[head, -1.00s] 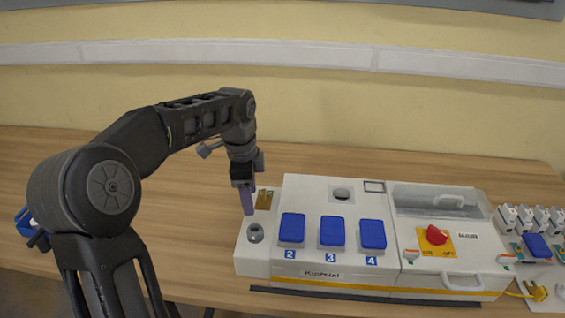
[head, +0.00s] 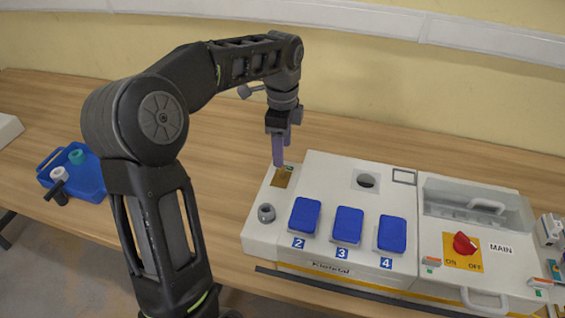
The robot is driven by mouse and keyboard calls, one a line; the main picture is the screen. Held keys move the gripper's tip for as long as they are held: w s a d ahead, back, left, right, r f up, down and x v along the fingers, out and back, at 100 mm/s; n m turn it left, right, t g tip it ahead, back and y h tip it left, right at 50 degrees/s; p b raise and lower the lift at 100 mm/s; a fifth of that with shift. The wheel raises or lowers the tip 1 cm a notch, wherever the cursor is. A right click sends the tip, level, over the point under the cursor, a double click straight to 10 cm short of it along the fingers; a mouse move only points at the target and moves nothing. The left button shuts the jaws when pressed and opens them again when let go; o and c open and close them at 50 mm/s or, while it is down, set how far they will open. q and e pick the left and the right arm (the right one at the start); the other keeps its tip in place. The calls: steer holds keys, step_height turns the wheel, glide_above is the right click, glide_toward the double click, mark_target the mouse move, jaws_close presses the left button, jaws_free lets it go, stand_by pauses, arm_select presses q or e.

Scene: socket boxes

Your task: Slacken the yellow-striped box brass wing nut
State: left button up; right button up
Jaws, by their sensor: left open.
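The white box (head: 330,170) with a yellow stripe along its lower front stands on the table. It carries blue covers numbered 2, 3 and 4. A brass-coloured patch (head: 283,179) lies on its upper left part. I cannot make out the wing nut's shape there; the fingers partly cover the spot. My left gripper (head: 280,163) points down at the far edge of this patch, with its purple-grey fingers open. The fingers overlap in this view, so I cannot tell whether they touch anything. My right gripper is not in view.
A grey round socket (head: 266,213) sits in front of the brass patch. To the right are a red rotary switch (head: 464,244) and a clear cover (head: 475,205). A blue tray (head: 88,180) with small items is at the left. The table between is clear.

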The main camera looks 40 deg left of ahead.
mark_target(282, 170)
arm_select(q)
step_height(282, 170, down, 6)
steer(key=shift+f, duration=0.1)
steer(key=shift+c, duration=0.3)
jaws_close()
stand_by(0.5)
